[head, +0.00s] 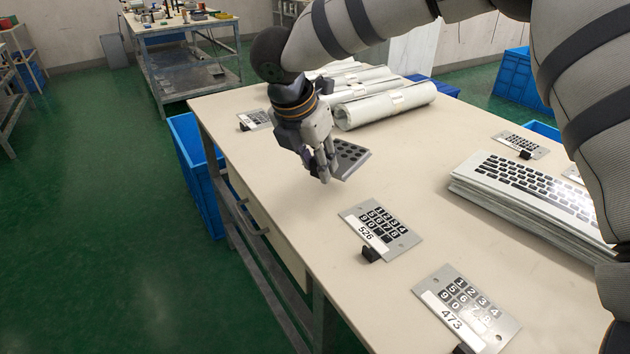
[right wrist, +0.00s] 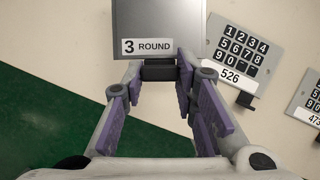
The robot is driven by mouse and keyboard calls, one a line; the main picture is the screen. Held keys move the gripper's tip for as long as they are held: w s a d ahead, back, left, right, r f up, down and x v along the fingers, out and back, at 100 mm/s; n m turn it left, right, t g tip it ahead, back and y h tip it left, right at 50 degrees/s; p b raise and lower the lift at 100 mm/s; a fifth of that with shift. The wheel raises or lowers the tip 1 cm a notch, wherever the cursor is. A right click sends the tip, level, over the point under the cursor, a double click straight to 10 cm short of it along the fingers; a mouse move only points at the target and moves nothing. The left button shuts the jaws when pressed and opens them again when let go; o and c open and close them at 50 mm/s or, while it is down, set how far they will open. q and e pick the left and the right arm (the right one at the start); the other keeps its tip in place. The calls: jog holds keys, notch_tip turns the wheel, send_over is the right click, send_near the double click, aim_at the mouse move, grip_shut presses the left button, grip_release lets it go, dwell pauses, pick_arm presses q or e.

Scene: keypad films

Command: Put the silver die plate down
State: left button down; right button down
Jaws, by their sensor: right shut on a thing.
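The silver die plate (head: 351,160) shows dark round holes in the head view. In the right wrist view its blank face (right wrist: 160,18) carries a label reading "3 ROUND" and fills the top centre. My right gripper (head: 328,172) is shut on the plate's black grip block (right wrist: 160,70). The plate is tilted over the left part of the table (head: 270,170); I cannot tell whether its lower edge touches. My left gripper is not in view.
Keypad plate 526 (head: 380,229) lies nearest, with keypad plate 473 (head: 466,308) in front. Rolled films (head: 385,103) lie behind, and a stack of keyboard sheets (head: 530,190) lies right. Bare tabletop surrounds the gripper. A blue bin (head: 197,180) stands beyond the left edge.

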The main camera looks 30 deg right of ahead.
jog(key=w+f, duration=0.1)
jog(key=d+f, duration=0.1)
jog(key=w+f, duration=0.1)
jog(key=f, duration=0.1)
jog(key=shift+w+d+f+b, duration=0.1)
jog(key=shift+w+d+b, duration=0.15)
jog(key=shift+w+b, duration=0.05)
jog(key=f, duration=0.3)
jog(key=shift+w+d+f, duration=0.15)
jog(key=shift+w+f, duration=0.05)
jog(key=shift+f, duration=0.05)
jog(key=c, duration=1.3)
grip_release()
jog(key=shift+r, duration=0.1)
jog(key=v, duration=1.2)
jog(key=shift+p, duration=0.4)
jog(key=shift+s, duration=0.1)
